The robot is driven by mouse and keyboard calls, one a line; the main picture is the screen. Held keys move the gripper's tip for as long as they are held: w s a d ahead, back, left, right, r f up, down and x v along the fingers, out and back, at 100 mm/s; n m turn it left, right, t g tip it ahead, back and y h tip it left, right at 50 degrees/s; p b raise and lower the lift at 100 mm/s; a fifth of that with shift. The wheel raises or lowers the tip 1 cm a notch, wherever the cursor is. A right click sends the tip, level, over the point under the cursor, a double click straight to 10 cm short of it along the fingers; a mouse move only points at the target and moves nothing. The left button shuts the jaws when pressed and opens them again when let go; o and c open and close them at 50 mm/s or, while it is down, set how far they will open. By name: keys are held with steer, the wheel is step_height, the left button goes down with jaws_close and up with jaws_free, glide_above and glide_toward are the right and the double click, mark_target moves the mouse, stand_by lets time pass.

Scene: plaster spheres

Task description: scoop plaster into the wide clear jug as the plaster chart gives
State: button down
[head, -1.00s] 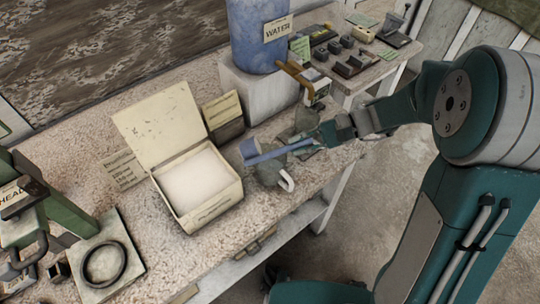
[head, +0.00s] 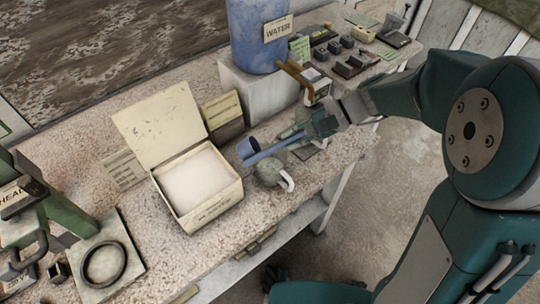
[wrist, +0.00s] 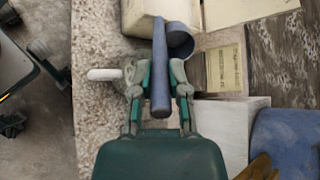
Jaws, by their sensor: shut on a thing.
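My gripper (wrist: 159,88) is shut on the handle of a blue scoop (wrist: 160,75). In the head view the scoop's round cup (head: 246,149) shows a dark open mouth; I cannot make out plaster in it. The scoop is held above the bench, close to the wide clear jug (head: 267,172), which has a pale handle (head: 287,183). My gripper and scoop partly hide the jug. In the wrist view the jug's handle (wrist: 103,74) shows left of my gripper. The open plaster box (head: 236,189), filled with white powder, stands left of the jug.
A blue water container (head: 256,35) stands on a white block (head: 265,92) behind the jug. Lettered cards (head: 122,170) lie near the box, too small to read. A plate with a black ring (head: 103,265) lies at front left. The bench's front edge is close to the jug.

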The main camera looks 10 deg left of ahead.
mark_target(272, 147)
steer(key=shift+s+a+r+t+h, duration=0.3)
steer(key=shift+a+r+h, duration=0.4)
steer(key=shift+r+h, duration=0.35)
steer(key=shift+s+a+r+t+h, duration=0.25)
steer(key=shift+a+r+t+h, duration=0.35)
steer(key=shift+r, duration=0.65)
steer(key=shift+s+a+r+t+h, duration=0.25)
steer(key=shift+a+r+h, duration=0.55)
steer(key=shift+r+h, duration=0.35)
steer(key=shift+s+a+r+t+h, duration=0.3)
steer(key=shift+a+r+h, duration=0.35)
steer(key=shift+h, duration=0.2)
steer(key=shift+s+a+r+t+h, duration=0.25)
steer(key=shift+a+r+t+h, duration=0.1)
steer(key=shift+a+r+h, duration=0.35)
steer(key=shift+s+a+r+t+h, duration=0.3)
steer(key=shift+a+r+h, duration=0.2)
steer(key=shift+a+h, duration=0.35)
steer(key=shift+d, duration=0.2)
